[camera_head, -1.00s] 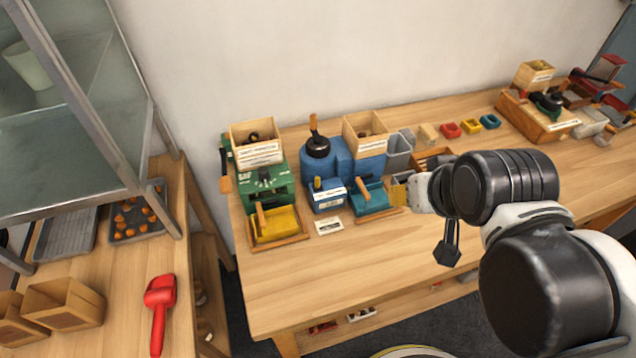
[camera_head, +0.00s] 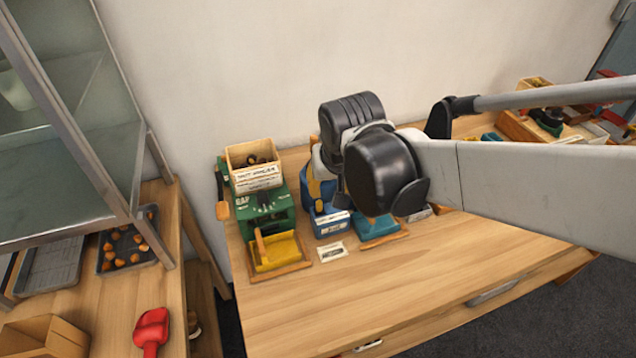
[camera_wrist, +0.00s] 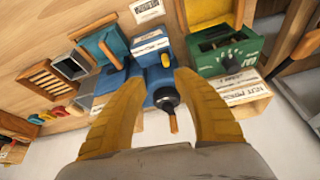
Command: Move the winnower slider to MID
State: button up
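A blue machine (camera_head: 308,193) stands on the table, mostly hidden behind my arm in the head view. In the wrist view, the blue machine (camera_wrist: 140,92) shows a dark round knob (camera_wrist: 166,98) with an orange handle. A green machine (camera_head: 268,212) with a dark control on its face stands to its left; it also shows in the wrist view (camera_wrist: 205,65). I cannot tell for sure which one is the winnower. My gripper (camera_wrist: 160,78) is open and empty, its yellow fingers on either side of the knob in the picture; contact cannot be told.
A wooden hopper box (camera_head: 254,166) tops the green machine. The table front (camera_head: 420,278) is clear.

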aim_at(320, 203)
jog(key=b+x, duration=0.1)
jog(key=x, duration=0.3)
jog(key=b+x, duration=0.2)
jog(key=x, duration=0.2)
jog(key=a+b+x, duration=0.1)
jog(key=x, duration=0.3)
jog(key=shift+w+a+f+b, duration=0.1)
jog(key=shift+a+b, duration=0.05)
jog(key=shift+b, duration=0.15)
grip_shut()
